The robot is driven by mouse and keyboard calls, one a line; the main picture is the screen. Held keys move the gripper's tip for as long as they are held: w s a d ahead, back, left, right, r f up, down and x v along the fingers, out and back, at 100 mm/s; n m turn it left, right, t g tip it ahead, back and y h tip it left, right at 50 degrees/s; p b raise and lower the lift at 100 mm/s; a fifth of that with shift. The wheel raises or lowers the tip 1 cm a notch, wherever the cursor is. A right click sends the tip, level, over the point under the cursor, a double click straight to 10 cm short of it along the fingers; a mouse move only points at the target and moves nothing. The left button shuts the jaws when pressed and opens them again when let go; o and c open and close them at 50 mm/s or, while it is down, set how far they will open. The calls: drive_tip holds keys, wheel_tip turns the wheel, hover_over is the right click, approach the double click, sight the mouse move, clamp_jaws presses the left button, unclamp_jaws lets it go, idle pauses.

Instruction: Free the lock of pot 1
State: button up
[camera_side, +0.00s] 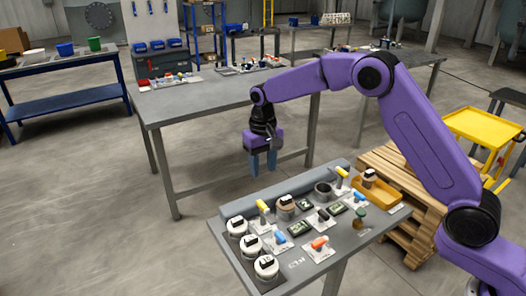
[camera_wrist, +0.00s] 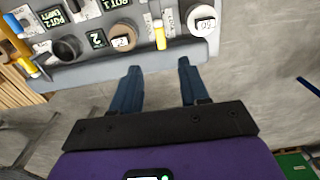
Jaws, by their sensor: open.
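My gripper (camera_side: 263,169) is open and empty, pointing down in the air beyond the back edge of the grey panel bench. Its two blue fingers (camera_wrist: 158,66) are apart in the wrist view, with floor between and below them. A brown pot with a white-and-black label (camera_side: 286,207) sits on the bench; it also shows in the wrist view (camera_wrist: 122,38). A yellow-handled lever (camera_side: 262,207) stands beside it (camera_wrist: 160,36). An open dark pot (camera_side: 322,189) has another yellow lever (camera_side: 341,178) beside it. Which lever is pot 1's lock is unclear.
White cups (camera_side: 251,245) line the bench's left side. Blue (camera_side: 279,238) and orange (camera_side: 319,243) levers and small displays (camera_side: 299,228) crowd the front. A large grey table (camera_side: 200,106) stands behind; the gap between is clear floor.

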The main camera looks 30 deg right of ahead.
drive_tip(key=shift+r, duration=2.15)
drive_tip(key=s+r+n, duration=0.2)
drive_tip(key=s+n, duration=0.1)
drive_tip(key=s, duration=0.8)
drive_tip(key=s+r+n, duration=0.2)
drive_tip(key=s+n, duration=0.2)
drive_tip(key=s, duration=0.6)
drive_tip(key=s+d+f+n, duration=0.1)
drive_tip(key=s+d+n, duration=0.2)
drive_tip(key=s+d, duration=0.3)
drive_tip(key=s+d+f+n, duration=0.1)
drive_tip(key=s+d, duration=0.5)
drive_tip(key=s, duration=0.8)
drive_tip(key=shift+s+f+n, duration=0.25)
drive_tip(key=shift+n, duration=0.65)
